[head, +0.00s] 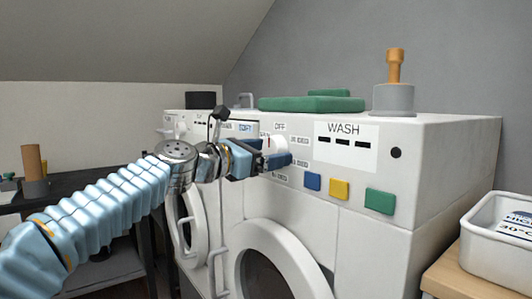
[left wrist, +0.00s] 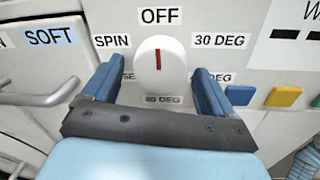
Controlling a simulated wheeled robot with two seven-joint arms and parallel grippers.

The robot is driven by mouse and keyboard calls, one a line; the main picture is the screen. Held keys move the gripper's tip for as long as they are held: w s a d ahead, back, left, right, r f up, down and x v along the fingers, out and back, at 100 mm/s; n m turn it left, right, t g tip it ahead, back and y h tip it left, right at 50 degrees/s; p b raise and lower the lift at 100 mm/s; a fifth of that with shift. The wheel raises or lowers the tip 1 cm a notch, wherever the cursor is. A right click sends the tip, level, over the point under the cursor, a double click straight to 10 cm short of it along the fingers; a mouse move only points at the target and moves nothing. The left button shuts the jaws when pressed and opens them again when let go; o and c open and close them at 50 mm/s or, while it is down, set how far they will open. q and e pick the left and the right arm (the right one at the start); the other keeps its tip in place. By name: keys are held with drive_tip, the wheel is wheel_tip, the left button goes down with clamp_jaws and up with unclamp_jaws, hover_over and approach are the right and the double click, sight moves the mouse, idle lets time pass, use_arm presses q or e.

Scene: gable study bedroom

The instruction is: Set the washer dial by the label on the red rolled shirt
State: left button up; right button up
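The washer dial (left wrist: 160,66) is a round white knob with a red mark pointing straight up at OFF; it also shows in the head view (head: 280,141), partly behind the gripper. Around it are the labels SPIN, 30 DEG and, below, one reading 60 or 80 DEG; two lower side labels are partly hidden by the fingers. My left gripper (left wrist: 159,76) is open, with blue fingers on either side of the dial and gaps between; it is also in the head view (head: 272,158). No red rolled shirt is recognisable. My right gripper is out of view.
A white bin (head: 498,260) at right holds a card (head: 516,222) with partly cut-off text, including what looks like 30°C. Blue, yellow and green buttons (head: 379,201) sit right of the dial. Green folded cloth (head: 310,104) lies on top. Round doors are below.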

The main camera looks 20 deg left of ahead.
use_arm(q)
drive_tip(key=c, duration=1)
